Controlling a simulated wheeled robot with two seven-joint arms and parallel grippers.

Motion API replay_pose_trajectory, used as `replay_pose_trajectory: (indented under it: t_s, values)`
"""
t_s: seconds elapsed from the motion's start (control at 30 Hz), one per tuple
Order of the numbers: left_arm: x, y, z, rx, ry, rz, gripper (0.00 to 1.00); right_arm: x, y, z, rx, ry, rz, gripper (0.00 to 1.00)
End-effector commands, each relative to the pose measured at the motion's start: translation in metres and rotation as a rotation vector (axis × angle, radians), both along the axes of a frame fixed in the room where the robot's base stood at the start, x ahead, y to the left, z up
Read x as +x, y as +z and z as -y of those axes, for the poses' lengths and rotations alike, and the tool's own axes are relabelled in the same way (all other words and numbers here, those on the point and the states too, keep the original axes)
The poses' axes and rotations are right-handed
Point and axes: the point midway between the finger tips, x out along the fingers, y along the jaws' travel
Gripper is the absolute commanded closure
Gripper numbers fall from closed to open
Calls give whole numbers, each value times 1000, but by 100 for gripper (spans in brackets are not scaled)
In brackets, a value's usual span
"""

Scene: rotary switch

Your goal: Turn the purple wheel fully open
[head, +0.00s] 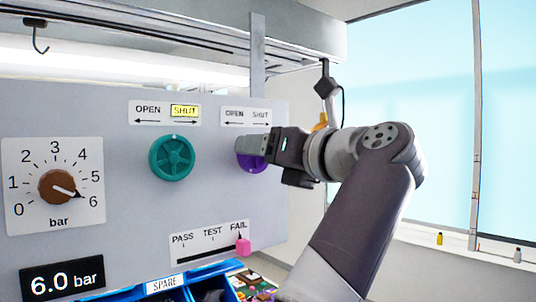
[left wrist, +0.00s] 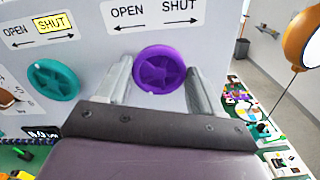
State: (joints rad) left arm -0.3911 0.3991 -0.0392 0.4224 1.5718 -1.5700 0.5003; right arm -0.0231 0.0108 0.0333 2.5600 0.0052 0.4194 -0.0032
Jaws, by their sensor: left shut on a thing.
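The purple wheel (head: 250,166) is on the grey panel, mostly hidden behind my left gripper (head: 258,145) in the head view. The left wrist view shows the purple wheel (left wrist: 165,70) face on, with one finger of my left gripper (left wrist: 158,85) at each side. The fingers are shut on its rim. The label above the wheel (left wrist: 152,16) reads OPEN with an arrow to the left and SHUT with an arrow to the right. Neither word is lit. My right gripper is not in view.
A green wheel (head: 171,158) sits left of the purple one, with SHUT lit yellow above it. A brown knob (head: 58,187) points near 6, and the display (head: 62,281) reads 6.0 bar. A pink slider (head: 243,246) is under FAIL. Blue bins (head: 130,294) stand below.

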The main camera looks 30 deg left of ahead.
Motion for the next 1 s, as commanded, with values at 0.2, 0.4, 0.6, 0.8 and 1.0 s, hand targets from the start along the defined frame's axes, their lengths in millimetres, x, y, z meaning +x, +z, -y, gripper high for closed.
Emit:
replay_pose_trajectory:
  t_s: [0.2,0.4,0.6,0.8,1.0]
  values:
    - [-1,1,-1,-70,-1,175,64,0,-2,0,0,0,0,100]
    - [-2,1,-1,-124,-1,306,64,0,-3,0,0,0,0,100]
    - [-2,1,-1,-160,-1,395,64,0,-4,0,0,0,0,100]
    - [-3,1,-1,-181,-1,445,64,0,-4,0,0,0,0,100]
    - [-3,1,-1,-187,-1,459,64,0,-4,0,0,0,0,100]
